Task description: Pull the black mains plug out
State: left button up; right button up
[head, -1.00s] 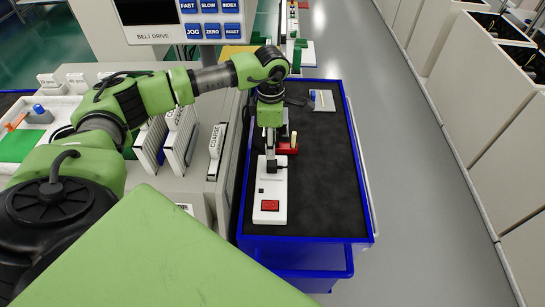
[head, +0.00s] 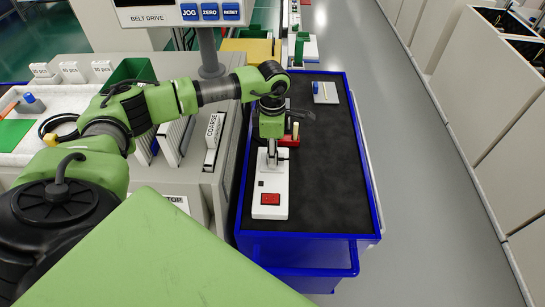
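A white socket strip (head: 269,184) with a red switch (head: 270,198) lies lengthwise on the dark top of the blue-edged cart. My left gripper (head: 272,158) points down over the far half of the strip, with its grey fingers close to its top. A small black piece, probably the black mains plug (head: 283,157), shows at the right side of the fingertips. The fingers and wrist hide most of it. I cannot tell whether the fingers are closed on it or whether it sits in the strip. My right gripper is out of view.
A red block with a pale peg (head: 295,134) stands just beyond the strip, close to my gripper. A small grey tray (head: 325,93) lies at the cart's far end. The cart's dark top (head: 332,190) is clear on the right. Grey machine housing borders its left.

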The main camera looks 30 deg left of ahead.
pick_arm(q)
grip_shut()
jog(key=shift+r+p, duration=1.8)
jog(key=shift+r, duration=1.25)
